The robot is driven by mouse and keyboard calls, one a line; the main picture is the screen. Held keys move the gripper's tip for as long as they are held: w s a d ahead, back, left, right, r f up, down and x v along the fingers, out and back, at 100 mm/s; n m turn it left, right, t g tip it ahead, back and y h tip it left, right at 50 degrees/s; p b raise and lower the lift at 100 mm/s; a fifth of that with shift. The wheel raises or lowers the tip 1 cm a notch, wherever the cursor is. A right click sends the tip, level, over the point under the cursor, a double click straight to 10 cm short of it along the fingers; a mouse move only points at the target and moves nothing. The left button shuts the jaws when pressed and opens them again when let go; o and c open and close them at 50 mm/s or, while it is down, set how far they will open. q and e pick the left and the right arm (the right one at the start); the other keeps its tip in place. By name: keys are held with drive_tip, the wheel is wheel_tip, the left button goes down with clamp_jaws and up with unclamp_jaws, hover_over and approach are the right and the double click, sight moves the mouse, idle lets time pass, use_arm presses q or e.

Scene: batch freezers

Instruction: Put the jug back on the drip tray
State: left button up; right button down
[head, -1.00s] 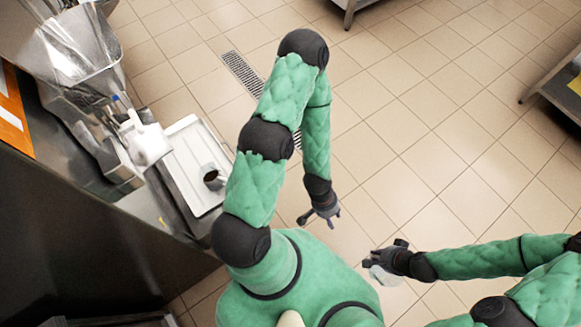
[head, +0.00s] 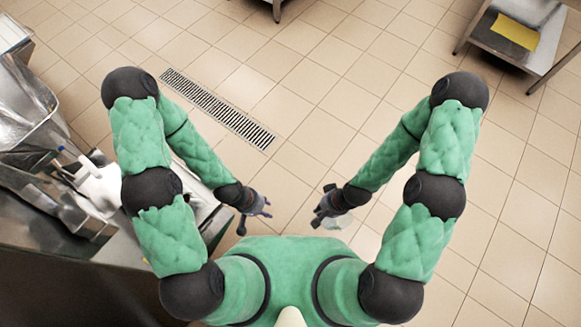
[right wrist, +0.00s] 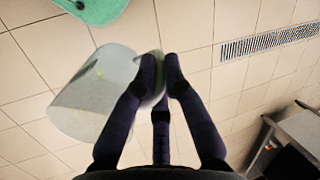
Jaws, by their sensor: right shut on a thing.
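A clear, pale jug (head: 341,220) hangs over the floor at my right gripper (head: 325,208), in front of my body. In the right wrist view, the fingers of the right gripper (right wrist: 161,66) are shut on one side of the jug (right wrist: 88,98), and its body extends to the left. My left gripper (head: 256,210) hangs empty over the floor with its fingers spread. A white tray (head: 204,207) on the counter at the left is mostly hidden behind my left arm; I cannot tell whether it is the drip tray.
A steel machine with a hopper (head: 22,105) and a white container (head: 100,184) stand on the left counter. A floor drain (head: 217,108) crosses the tiles. A steel table with a yellow item (head: 515,32) stands at the far right. The floor between is clear.

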drive_tip(key=w+a+r+n+h+b, duration=0.1)
drive_tip(key=w+a+r+n+h, duration=0.1)
drive_tip(key=a+n, duration=0.6)
drive_tip(key=w+a+r+n+t+h+b, duration=0.1)
drive_tip(key=a+n, duration=0.7)
drive_tip(key=n, duration=1.5)
wheel_tip(320, 180, up, 2)
drive_tip(key=shift+w+r+h+b, duration=0.1)
drive_tip(key=shift+w+h+b, duration=0.35)
drive_tip(key=shift+h, duration=0.65)
drive_tip(key=shift+w, duration=0.1)
drive_tip(key=w+d+f, duration=0.1)
drive_tip(key=w+d, duration=0.6)
drive_tip(key=w, duration=0.2)
drive_tip(key=shift+w+f, duration=0.3)
drive_tip(key=shift+f, duration=0.05)
